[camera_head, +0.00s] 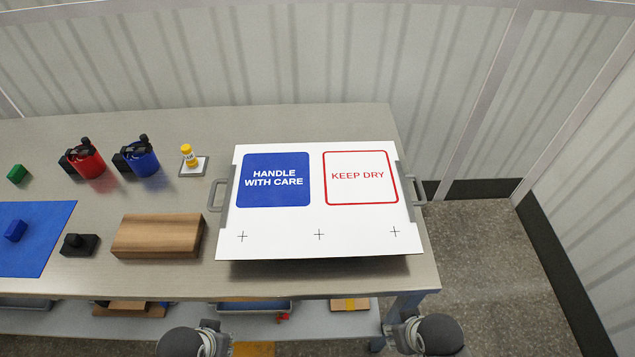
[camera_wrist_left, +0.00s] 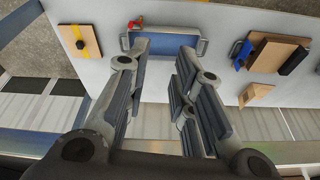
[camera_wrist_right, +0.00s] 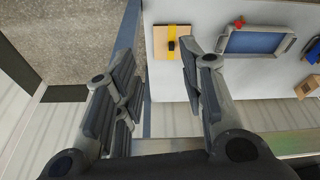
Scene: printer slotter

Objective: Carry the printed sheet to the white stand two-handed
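The printed sheet (camera_head: 318,220) is white, with a blue "HANDLE WITH CARE" panel and a red-outlined "KEEP DRY" panel. It lies on the right part of the table, with a grey handled bar at its left side (camera_head: 217,194) and another at its right side (camera_head: 414,185). A white stand is not clearly identifiable. My left gripper (camera_wrist_left: 160,60) is open and empty. My right gripper (camera_wrist_right: 160,68) is open and empty. In the head view both arms show only at the bottom edge, below the table front and apart from the sheet.
A wooden block (camera_head: 158,236), a black stamp (camera_head: 79,245) and a blue mat (camera_head: 45,225) lie left of the sheet. Red (camera_head: 86,162) and blue (camera_head: 140,160) containers and a small yellow bottle (camera_head: 189,156) stand behind. A lower shelf (camera_head: 190,322) holds trays and boxes.

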